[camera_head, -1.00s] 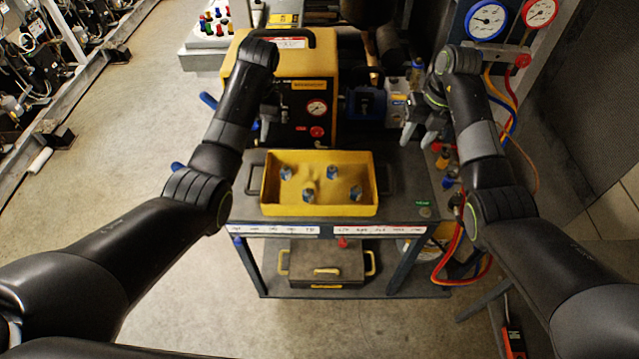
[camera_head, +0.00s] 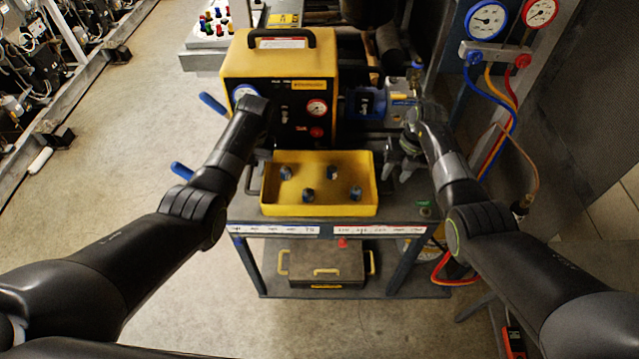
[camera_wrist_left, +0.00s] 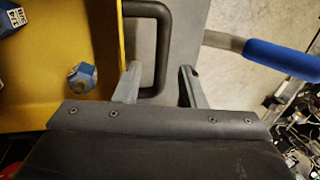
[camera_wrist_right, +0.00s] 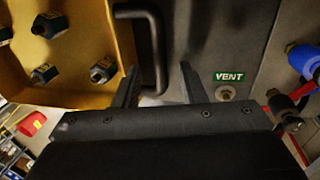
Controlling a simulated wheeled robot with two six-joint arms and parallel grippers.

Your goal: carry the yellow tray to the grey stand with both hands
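The yellow tray (camera_head: 320,210) sits on the grey cart top, holding several small dark blue-grey fittings (camera_head: 308,195). Its dark left handle (camera_wrist_left: 163,45) lies between the open fingers of my left gripper (camera_wrist_left: 160,85), without visible grip. In the head view my left forearm mostly hides that gripper. The tray's right handle (camera_wrist_right: 158,50) lies between the open fingers of my right gripper (camera_wrist_right: 160,86), which also shows beside the tray in the head view (camera_head: 400,167). A light grey stand-like unit (camera_head: 200,61) with coloured caps is at the upper left; I cannot tell if it is the named stand.
A yellow machine (camera_head: 262,68) with gauges stands right behind the tray. A blue-handled lever (camera_wrist_left: 280,58) is beside my left gripper. Gauges (camera_head: 488,20) with coloured hoses hang at the right. A dark case (camera_head: 320,265) lies on the lower shelf.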

